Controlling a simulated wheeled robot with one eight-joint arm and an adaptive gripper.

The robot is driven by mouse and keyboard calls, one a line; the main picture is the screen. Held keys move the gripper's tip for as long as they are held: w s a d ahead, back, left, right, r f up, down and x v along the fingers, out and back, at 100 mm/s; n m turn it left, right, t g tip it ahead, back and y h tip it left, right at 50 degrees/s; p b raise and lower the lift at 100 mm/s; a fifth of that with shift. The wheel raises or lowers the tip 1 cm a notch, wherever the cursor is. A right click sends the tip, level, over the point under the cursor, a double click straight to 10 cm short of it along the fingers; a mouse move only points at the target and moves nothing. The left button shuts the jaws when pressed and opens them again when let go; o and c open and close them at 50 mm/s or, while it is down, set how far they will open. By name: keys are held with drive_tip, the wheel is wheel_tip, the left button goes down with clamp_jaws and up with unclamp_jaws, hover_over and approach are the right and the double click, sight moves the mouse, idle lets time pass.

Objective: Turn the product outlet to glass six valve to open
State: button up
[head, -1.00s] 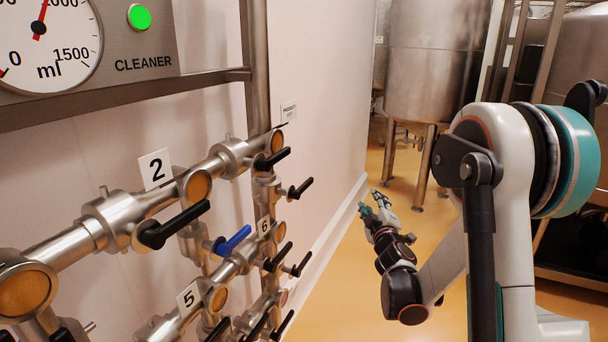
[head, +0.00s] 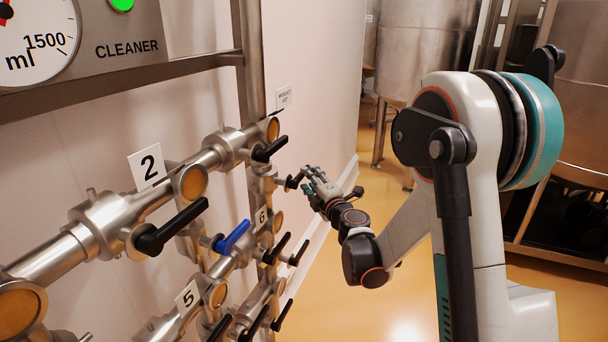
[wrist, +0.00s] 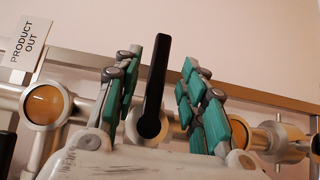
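A black valve handle (head: 295,180) sits on the pipe just above the "6" label (head: 262,218) and below the "PRODUCT OUT" sign (head: 284,97). My gripper (head: 309,178) is at this handle, at its right side in the head view. In the wrist view the black handle (wrist: 155,85) stands roughly upright between the two teal-padded fingers of my gripper (wrist: 161,66). The fingers are spread, with a visible gap on each side of the handle. The lower part of the handle's mount is partly hidden by my gripper.
Other handles crowd the manifold: a black one (head: 269,149) above, a blue one (head: 232,238) to the left, and several black ones below. Pipes and round amber sight glasses (head: 273,129) line the wall. Yellow floor (head: 400,310) is clear to the right, with steel tanks (head: 425,55) behind.

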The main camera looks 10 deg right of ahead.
drive_tip(key=w, duration=0.3)
drive_tip(key=w+a, duration=0.1)
drive_tip(key=w, duration=0.1)
drive_tip(key=shift+w+b, duration=0.3)
drive_tip(key=shift+c, duration=0.3)
clamp_jaws()
